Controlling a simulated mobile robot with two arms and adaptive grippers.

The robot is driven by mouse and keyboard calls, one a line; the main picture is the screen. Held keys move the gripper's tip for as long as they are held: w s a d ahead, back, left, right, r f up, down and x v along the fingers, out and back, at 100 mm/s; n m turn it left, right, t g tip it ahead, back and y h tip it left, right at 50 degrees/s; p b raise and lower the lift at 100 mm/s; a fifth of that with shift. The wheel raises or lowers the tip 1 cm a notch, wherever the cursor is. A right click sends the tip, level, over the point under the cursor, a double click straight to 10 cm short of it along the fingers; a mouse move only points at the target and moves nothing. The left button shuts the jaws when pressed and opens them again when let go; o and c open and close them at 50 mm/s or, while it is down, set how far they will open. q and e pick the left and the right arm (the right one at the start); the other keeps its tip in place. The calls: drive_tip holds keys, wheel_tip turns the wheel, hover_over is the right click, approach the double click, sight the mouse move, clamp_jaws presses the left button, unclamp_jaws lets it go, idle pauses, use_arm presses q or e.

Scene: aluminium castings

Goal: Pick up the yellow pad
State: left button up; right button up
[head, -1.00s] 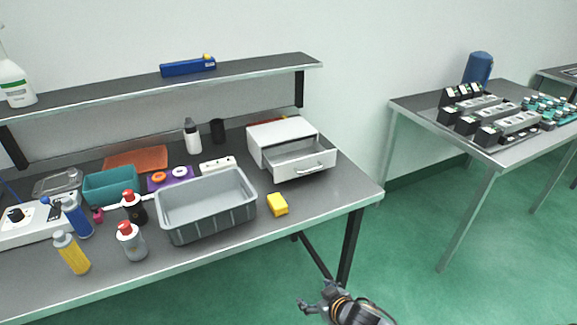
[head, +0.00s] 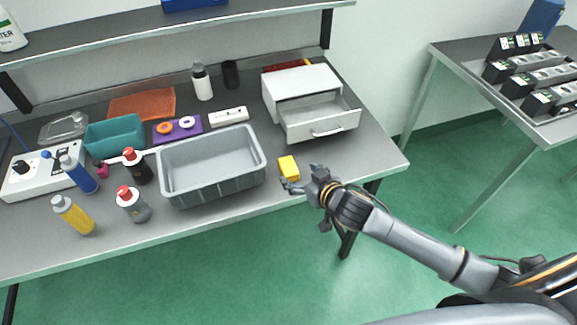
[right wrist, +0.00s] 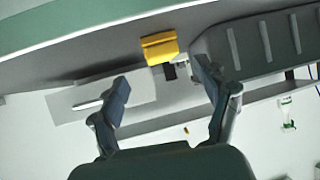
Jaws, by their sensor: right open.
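The yellow pad (head: 288,168) is a small yellow block lying on the grey bench, just right of the grey bin and in front of the drawer unit. My right gripper (head: 291,186) is at the front edge of the bench, close to the pad on its near side. In the right wrist view the pad (right wrist: 160,48) shows ahead of and between the two spread fingers of the right gripper (right wrist: 165,88), with nothing between them. The left gripper is not in view.
The grey bin (head: 212,165) stands close left of the pad. A white drawer unit (head: 302,92) with its drawer (head: 320,122) pulled open stands behind it. Bottles, a teal box (head: 115,135) and a purple holder (head: 178,131) lie further left. A shelf (head: 180,30) spans the back.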

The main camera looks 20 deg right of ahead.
sight(289, 166)
drive_tip(key=shift+w+a+f, duration=0.1)
drive_tip(key=shift+w, duration=0.35)
drive_tip(key=p+x, duration=0.1)
drive_tip(key=x, duration=0.3)
drive_tip(key=shift+w+a+p, duration=0.1)
drive_tip(key=shift+w+p, duration=0.05)
drive_tip(key=shift+p, duration=0.15)
drive_tip(key=shift+w, duration=0.3)
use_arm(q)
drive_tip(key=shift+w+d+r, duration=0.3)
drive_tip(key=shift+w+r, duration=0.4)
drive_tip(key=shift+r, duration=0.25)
use_arm(e)
drive_tip(key=shift+s, duration=0.1)
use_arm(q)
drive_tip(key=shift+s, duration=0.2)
use_arm(e)
drive_tip(key=c, duration=1.1)
